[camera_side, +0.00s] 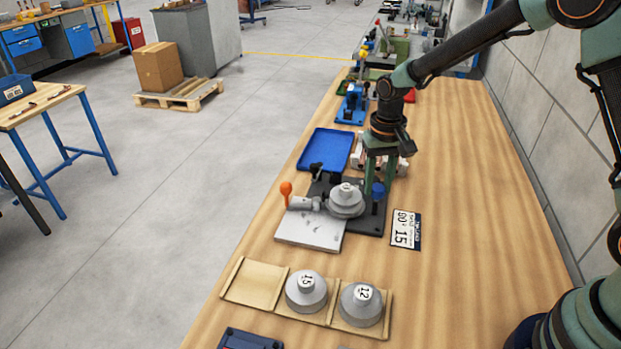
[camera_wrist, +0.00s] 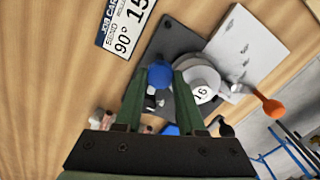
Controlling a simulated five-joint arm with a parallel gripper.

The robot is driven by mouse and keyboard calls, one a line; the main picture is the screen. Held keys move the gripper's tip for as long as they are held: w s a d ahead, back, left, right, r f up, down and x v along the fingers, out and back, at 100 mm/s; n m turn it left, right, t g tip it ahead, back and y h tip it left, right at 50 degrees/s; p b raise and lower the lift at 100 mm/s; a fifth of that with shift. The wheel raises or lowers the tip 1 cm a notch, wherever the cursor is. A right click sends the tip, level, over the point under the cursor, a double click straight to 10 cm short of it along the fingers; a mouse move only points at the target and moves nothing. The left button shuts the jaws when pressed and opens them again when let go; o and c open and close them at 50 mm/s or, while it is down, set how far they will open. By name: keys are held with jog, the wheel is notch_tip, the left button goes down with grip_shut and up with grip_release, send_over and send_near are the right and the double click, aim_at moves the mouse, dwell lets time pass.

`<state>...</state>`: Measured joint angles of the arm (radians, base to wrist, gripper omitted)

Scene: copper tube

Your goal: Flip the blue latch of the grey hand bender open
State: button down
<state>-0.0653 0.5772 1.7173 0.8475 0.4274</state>
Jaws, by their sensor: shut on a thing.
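The grey hand bender has a dark base plate (camera_side: 371,222) on the bench, with a round grey die (camera_side: 346,203) marked 16 in the wrist view (camera_wrist: 198,82) and an orange-tipped handle (camera_side: 286,188) pointing left. The blue latch (camera_side: 378,189) stands at the right of the die. In the wrist view the latch's rounded blue top (camera_wrist: 160,75) lies between my fingertips. My gripper (camera_side: 380,178) points down over the bender's right side and is shut on the latch; it also fills the lower wrist view (camera_wrist: 159,80). The latch's lower part is partly hidden.
A job card (camera_side: 405,230) lies right of the bender. A light plate (camera_side: 311,233) is at its front left. A wooden rack (camera_side: 254,283) holds two grey dies marked 15 and 12 in front. A blue tray (camera_side: 325,148) lies behind. The bench's right side is clear.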

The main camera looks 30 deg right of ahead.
aim_at(378, 186)
jog(key=shift+r+m, duration=0.15)
jog(key=shift+m, duration=0.65)
jog(key=c, duration=0.5)
grip_release()
notch_tip(378, 186, up, 12)
